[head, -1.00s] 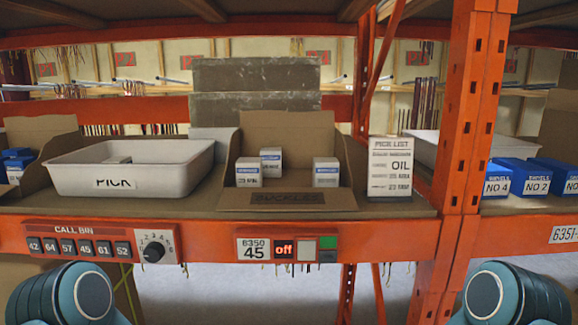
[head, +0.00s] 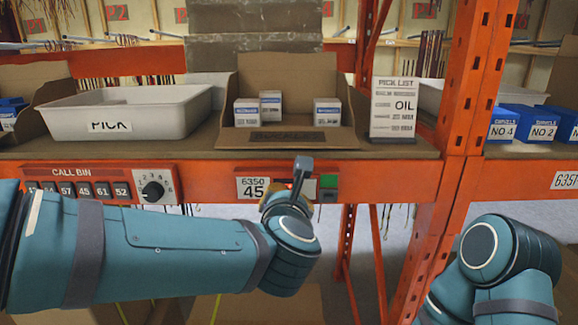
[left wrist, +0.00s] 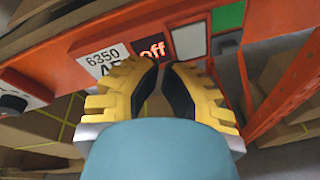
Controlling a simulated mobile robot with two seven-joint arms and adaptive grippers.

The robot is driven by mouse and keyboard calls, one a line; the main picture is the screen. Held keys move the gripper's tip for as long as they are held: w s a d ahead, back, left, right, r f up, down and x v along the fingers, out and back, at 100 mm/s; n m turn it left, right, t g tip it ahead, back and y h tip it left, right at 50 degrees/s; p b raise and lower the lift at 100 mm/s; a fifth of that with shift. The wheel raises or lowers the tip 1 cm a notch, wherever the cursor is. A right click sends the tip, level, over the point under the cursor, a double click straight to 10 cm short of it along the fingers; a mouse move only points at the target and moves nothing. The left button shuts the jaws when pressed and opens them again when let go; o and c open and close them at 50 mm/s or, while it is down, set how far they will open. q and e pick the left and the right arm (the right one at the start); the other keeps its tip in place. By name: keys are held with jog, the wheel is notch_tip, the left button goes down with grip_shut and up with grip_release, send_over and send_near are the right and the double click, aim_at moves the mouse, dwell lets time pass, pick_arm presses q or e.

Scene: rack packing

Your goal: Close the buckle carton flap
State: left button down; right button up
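The buckle carton (head: 230,110) is an open brown cardboard box on the shelf in the head view, with a raised back panel. Its front flap (head: 232,138) lies folded down toward the shelf edge and bears a dark printed label. Several small white-and-blue boxes (head: 327,112) stand inside. My left gripper (head: 300,175) is in front of the orange beam, below and in front of the flap, apart from it. In the left wrist view its yellow fingers (left wrist: 164,66) come together at the tips with nothing between them. My right gripper is out of view; only my right arm shows.
A white PICK tray (head: 170,103) stands left of the carton, and a pick list sign (head: 394,110) stands right of it. An orange upright (head: 463,90) rises farther right. The beam (head: 400,177) carries a call-bin panel (head: 100,184) and the 6350 45 label (left wrist: 103,59).

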aim_at(289, 156)
pick_arm(q)
jog(key=s+r+n, duration=0.4)
jog(key=r+n, duration=0.1)
jog(key=r, duration=0.2)
jog(key=shift+t, duration=0.4)
jog(key=w, duration=0.3)
jog(key=w+f, duration=0.1)
jog(key=w, duration=0.2)
jog(key=w+f, duration=0.1)
jog(key=w, duration=0.3)
jog(key=shift+d, duration=0.1)
